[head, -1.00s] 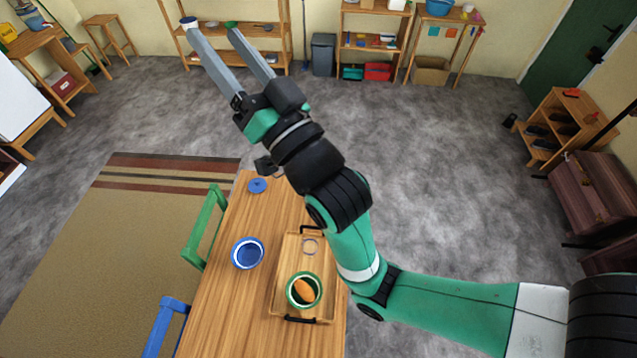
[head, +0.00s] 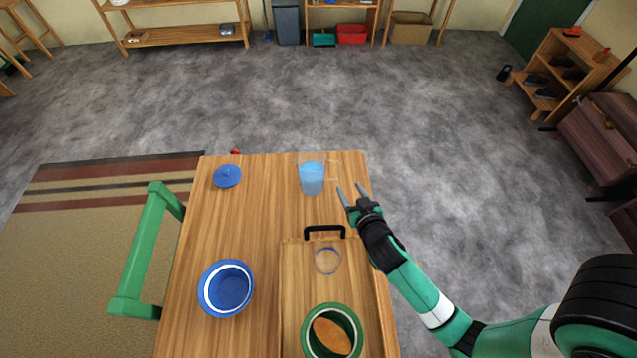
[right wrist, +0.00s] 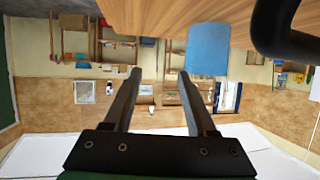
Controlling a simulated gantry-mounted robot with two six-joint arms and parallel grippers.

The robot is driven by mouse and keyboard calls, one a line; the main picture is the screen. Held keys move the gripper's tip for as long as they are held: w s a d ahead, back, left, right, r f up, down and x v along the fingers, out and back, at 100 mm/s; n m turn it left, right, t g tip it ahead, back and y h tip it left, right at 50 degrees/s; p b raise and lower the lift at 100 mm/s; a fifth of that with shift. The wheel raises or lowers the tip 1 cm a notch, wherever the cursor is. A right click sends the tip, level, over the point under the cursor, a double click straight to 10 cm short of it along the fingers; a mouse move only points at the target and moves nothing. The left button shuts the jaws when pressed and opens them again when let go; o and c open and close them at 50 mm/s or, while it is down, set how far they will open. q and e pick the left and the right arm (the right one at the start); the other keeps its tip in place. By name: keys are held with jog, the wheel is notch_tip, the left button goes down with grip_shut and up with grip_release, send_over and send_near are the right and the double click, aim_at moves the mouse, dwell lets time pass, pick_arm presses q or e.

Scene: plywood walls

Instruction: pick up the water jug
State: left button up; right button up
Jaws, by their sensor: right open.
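The water jug (head: 312,178) is clear with blue water in it and stands upright near the far edge of the wooden table (head: 264,215). Its handle side faces right. My right gripper (head: 353,190) is open and empty, just to the right of the jug and apart from it. In the right wrist view the fingers (right wrist: 162,75) are spread with nothing between them. The jug's blue water (right wrist: 208,48) shows beyond them, toward the upper right, with the table above it. My left gripper is not in view.
A wooden tray (head: 292,285) with a black handle (head: 324,231) holds a clear glass (head: 327,260) and a green-rimmed pot (head: 332,332) with an orange-brown item. A blue bowl (head: 226,288) and blue lid (head: 227,176) stand left. A green chair (head: 140,250) is beside the table.

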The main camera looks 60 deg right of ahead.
aim_at(311, 163)
jog(key=x, duration=0.2)
jog(key=b+x, duration=0.1)
jog(key=x, duration=0.1)
jog(key=b+x, duration=0.1)
jog(key=x, duration=0.2)
jog(key=shift+w+r, duration=0.2)
jog(key=shift+r, duration=0.05)
jog(key=x, duration=0.1)
jog(key=b+x, duration=0.1)
jog(key=x, duration=0.2)
jog(key=shift+w+d+r+b, duration=0.25)
jog(key=shift+w+b, duration=0.15)
jog(key=shift+w, duration=0.1)
jog(key=shift+a, duration=0.1)
grip_shut()
dwell(0.4)
jog(key=shift+r, duration=0.1)
